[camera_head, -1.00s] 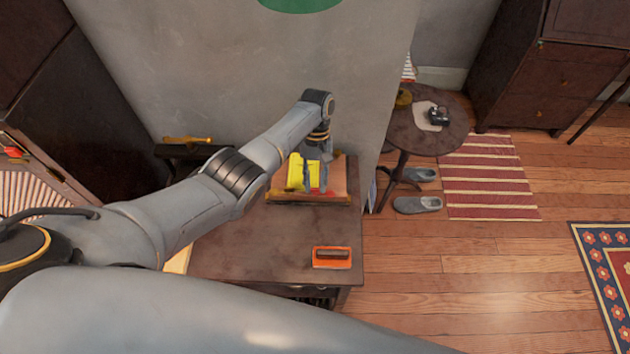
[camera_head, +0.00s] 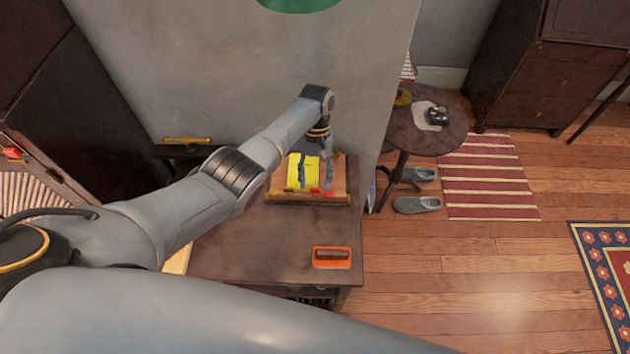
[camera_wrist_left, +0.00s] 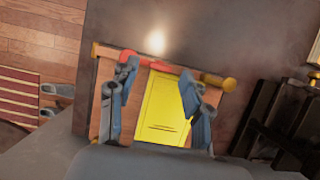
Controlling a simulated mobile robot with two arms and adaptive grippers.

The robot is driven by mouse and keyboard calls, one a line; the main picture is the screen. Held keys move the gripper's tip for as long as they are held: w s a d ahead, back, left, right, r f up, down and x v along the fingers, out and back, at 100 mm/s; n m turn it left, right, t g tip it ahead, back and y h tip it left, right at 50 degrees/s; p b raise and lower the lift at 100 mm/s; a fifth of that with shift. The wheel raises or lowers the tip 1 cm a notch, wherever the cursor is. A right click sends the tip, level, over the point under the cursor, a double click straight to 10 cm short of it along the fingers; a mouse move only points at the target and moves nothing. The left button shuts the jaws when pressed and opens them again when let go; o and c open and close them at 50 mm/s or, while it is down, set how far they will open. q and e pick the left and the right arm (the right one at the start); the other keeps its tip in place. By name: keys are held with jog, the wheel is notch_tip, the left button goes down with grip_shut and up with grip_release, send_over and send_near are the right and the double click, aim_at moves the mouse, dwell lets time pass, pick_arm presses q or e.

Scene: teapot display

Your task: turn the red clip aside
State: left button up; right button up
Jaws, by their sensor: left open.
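The red clip (camera_head: 316,191) lies along the front edge of a wooden stand (camera_head: 282,197) on the dark table. In the left wrist view the red clip (camera_wrist_left: 154,64) is a red bar by the stand's edge, beyond the yellow panel. The yellow panel (camera_head: 295,170) lies on the stand, and it also shows in the left wrist view (camera_wrist_left: 162,110). My left gripper (camera_head: 315,183) is open over the stand; its fingers (camera_wrist_left: 156,80) are spread on either side of the panel, tips near the red bar. Contact cannot be told. My right gripper is not in view.
An orange block with a dark top (camera_head: 332,257) lies nearer on the table (camera_head: 260,240), with bare tabletop around it. A grey wall panel (camera_head: 240,80) rises behind. A small round table (camera_head: 440,140) stands to the right.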

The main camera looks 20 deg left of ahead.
pick_arm(q)
jog(key=v, duration=1.1)
jog(key=shift+s+f, duration=0.1)
jog(key=shift+f, duration=0.05)
